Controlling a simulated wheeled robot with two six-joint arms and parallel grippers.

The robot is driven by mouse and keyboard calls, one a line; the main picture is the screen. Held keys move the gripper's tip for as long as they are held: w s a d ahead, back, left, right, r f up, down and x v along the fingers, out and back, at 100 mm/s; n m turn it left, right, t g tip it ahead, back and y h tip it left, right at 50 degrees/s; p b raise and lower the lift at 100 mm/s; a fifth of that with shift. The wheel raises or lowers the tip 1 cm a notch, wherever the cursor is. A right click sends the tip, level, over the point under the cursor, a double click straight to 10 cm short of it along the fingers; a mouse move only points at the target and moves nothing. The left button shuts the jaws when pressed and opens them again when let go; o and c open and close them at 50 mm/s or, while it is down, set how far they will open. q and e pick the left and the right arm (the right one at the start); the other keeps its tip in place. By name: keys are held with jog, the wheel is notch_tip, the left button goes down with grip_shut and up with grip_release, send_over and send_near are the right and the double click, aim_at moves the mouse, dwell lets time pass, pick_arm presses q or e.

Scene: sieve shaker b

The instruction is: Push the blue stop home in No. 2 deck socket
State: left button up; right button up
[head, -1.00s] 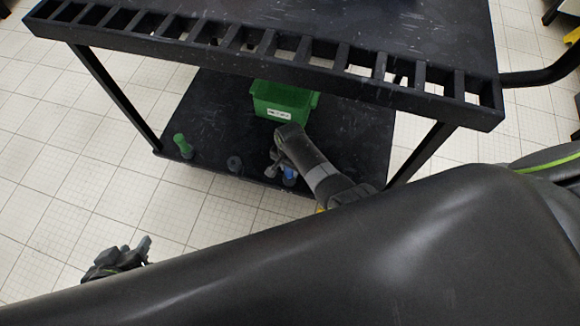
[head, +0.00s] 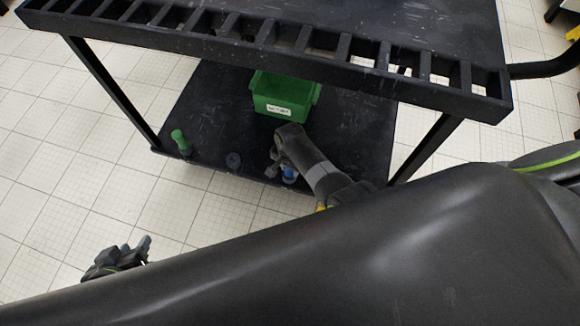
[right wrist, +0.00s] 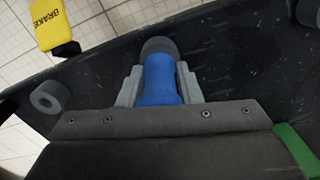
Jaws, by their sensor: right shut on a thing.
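The blue stop (head: 289,173) is near the front edge of the cart's lower deck in the head view, partly hidden by my right gripper (head: 279,166). In the right wrist view the blue stop (right wrist: 158,80) lies between the two fingers of my right gripper (right wrist: 159,90), which is shut on it. A dark round collar (right wrist: 158,47) shows at its far end; I cannot tell how deep the stop sits in it. Socket numbers are not readable. My left gripper (head: 118,258) is over the floor at lower left, away from the cart; its jaw state is unclear.
A green stop (head: 180,140) stands at the deck's left, with a dark round socket (head: 233,160) between it and the blue stop. A green bin (head: 284,94) stands behind. The slotted upper shelf (head: 300,62) overhangs. A yellow BRAKE tab (right wrist: 54,27) shows beyond the deck edge.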

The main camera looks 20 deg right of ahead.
jog(key=shift+f, duration=0.2)
jog(key=o, duration=1.1)
jog(key=shift+r, duration=0.1)
notch_tip(320, 180, up, 17)
jog(key=p, duration=0.8)
jog(key=shift+r+p, duration=0.2)
jog(key=shift+p, duration=0.2)
